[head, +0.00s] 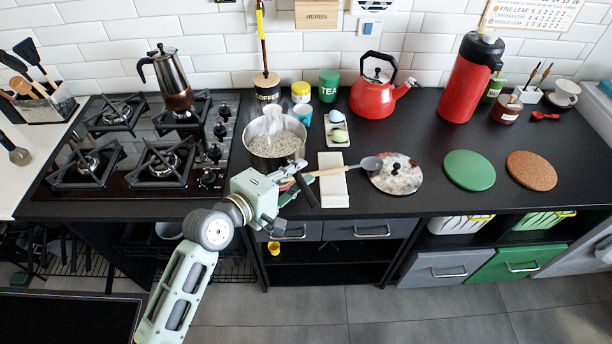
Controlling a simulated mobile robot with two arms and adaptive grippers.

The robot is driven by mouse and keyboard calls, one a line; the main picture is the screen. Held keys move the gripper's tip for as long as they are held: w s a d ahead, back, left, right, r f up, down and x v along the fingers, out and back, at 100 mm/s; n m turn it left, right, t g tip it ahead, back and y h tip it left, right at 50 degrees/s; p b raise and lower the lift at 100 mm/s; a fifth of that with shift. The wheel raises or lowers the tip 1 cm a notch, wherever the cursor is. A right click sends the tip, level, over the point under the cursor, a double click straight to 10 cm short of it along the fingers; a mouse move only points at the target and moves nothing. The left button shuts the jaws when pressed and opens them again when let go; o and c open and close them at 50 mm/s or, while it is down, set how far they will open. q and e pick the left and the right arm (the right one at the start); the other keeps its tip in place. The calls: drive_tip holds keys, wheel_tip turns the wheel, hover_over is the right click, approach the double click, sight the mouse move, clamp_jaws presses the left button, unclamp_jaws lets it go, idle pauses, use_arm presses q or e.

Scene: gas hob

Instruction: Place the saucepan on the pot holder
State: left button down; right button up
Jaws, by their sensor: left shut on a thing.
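The silver saucepan (273,150), with pale grainy contents, is just right of the hob. I cannot tell whether it rests on the counter or is slightly lifted. Its dark handle points toward the front right. My left gripper (294,178) is shut on the handle; the fingers partly hide it. Two round flat mats lie on the right of the counter: a green one (469,170) and a cork one (531,170). Either could be the pot holder; both are bare. My right gripper is not in view.
A round lid (397,174) lies between the cloth and the green mat. A red kettle (373,98) and red flask (470,80) stand behind. The gas hob (140,185) is left.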

use_arm(q)
drive_tip(key=shift+w+a, duration=0.3)
drive_tip(key=shift+w, duration=0.2)
wheel_tip(320, 180, down, 4)
drive_tip(key=shift+r, duration=0.1)
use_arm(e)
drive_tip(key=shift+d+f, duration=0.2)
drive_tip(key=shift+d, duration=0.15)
use_arm(q)
drive_tip(key=shift+b, duration=0.35)
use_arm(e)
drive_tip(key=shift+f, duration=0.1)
use_arm(q)
drive_tip(key=shift+f, duration=0.5)
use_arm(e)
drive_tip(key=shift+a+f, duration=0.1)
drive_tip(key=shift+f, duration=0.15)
use_arm(q)
drive_tip(key=c, duration=2.1)
unclamp_jaws()
drive_tip(key=shift+s+f, duration=0.15)
drive_tip(key=shift+f, duration=0.1)
drive_tip(key=o, duration=0.4)
drive_tip(key=shift+s, duration=0.1)
drive_tip(key=shift+c, duration=0.2)
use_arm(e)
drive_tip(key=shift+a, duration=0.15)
